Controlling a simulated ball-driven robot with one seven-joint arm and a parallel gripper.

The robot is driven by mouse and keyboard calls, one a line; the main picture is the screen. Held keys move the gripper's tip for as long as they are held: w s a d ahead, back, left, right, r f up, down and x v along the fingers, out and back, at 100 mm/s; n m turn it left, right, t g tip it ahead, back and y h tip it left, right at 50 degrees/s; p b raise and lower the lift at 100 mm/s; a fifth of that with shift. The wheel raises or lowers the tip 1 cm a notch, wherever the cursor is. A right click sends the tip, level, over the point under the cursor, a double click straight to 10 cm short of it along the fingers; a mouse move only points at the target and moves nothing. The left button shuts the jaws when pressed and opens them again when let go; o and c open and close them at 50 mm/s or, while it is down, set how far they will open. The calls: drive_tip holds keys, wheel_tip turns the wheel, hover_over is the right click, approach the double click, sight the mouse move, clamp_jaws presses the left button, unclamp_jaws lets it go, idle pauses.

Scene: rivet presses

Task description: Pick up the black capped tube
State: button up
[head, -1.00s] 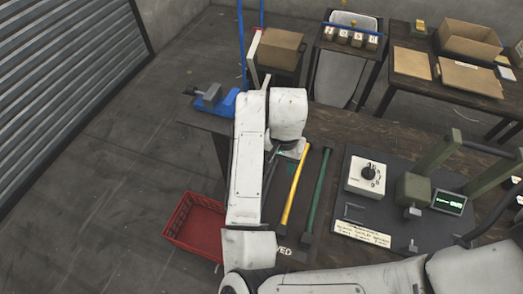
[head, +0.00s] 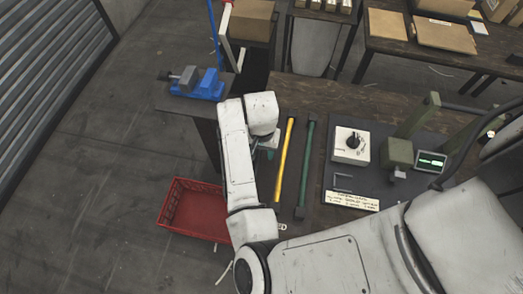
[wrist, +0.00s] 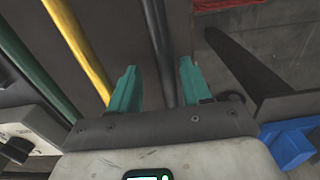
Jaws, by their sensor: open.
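The black tube (wrist: 157,35) runs lengthwise through the wrist view and passes between the two teal fingers of my open gripper (wrist: 158,64). I cannot tell how far below the fingertips it lies or whether they touch it. Its cap is not clear. In the head view my arm hides the black tube, and only a bit of teal shows at my gripper (head: 268,148). A yellow tube (head: 284,160) and a green tube (head: 306,168) lie to the right of my gripper there. In the wrist view the yellow tube (wrist: 80,45) and green tube (wrist: 35,70) are to the left.
A red crate (head: 180,232) stands on the floor left of the bench. A blue vise (head: 197,83) sits at the bench's far left corner. A press panel with a white dial box (head: 350,145) and green press (head: 398,152) is right of the tubes.

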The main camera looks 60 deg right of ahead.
drive_tip(key=shift+f, duration=0.65)
drive_tip(key=shift+c, duration=0.5)
clamp_jaws()
